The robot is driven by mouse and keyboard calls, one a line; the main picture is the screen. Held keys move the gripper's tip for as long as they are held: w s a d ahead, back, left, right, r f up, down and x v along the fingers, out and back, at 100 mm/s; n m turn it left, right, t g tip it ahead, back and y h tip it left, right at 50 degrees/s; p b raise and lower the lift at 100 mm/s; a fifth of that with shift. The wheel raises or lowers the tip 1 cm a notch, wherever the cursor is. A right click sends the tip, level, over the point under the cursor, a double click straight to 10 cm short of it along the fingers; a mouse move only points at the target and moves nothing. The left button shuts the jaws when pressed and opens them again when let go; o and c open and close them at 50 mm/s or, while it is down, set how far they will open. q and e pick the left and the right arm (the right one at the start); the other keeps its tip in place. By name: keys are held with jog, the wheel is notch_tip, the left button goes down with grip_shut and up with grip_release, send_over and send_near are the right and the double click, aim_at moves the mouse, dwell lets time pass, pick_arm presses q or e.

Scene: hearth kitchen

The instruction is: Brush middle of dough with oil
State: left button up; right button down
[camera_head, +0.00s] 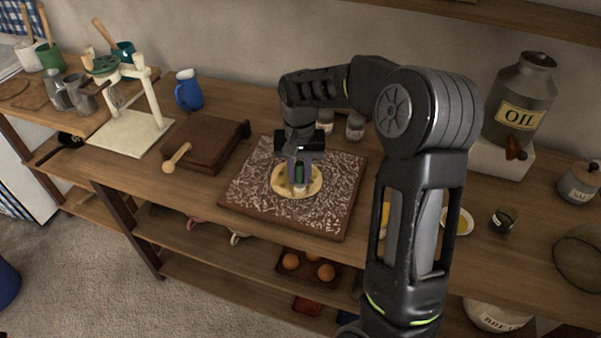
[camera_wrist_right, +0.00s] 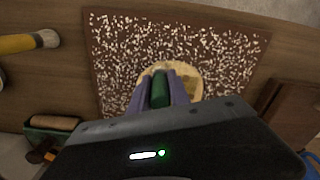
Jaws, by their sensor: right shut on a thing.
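The round, pale yellow dough (camera_head: 313,187) lies on a dark, white-speckled board (camera_head: 250,200) in the middle of the counter. My right gripper (camera_head: 299,168) points down over the dough and is shut on a green-handled brush (camera_head: 299,182). The brush's pale lower end is at the middle of the dough; I cannot tell for certain whether it touches. In the right wrist view the green handle (camera_wrist_right: 159,88) sits between the purple fingers, with the dough (camera_wrist_right: 194,82) partly hidden behind them. My left gripper is not in view.
A small dark cup (camera_head: 503,220) and a yellow dish (camera_head: 458,221) are right of my arm.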

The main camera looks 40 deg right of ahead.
dwell(0.3)
jog(key=shift+w+d+p, duration=0.3)
jog(key=shift+w+d, duration=0.1)
jog(key=shift+d, duration=0.3)
jog(key=shift+w+d+p, duration=0.25)
jog(key=shift+w+d, duration=0.15)
jog(key=shift+d, duration=0.3)
jog(key=shift+r, duration=0.15)
notch_tip(320, 180, up, 6)
jog(key=p, duration=0.4)
notch_tip(320, 180, up, 3)
jog(key=shift+f+p, duration=0.1)
jog(key=shift+p, duration=0.9)
jog(key=shift+a, duration=0.1)
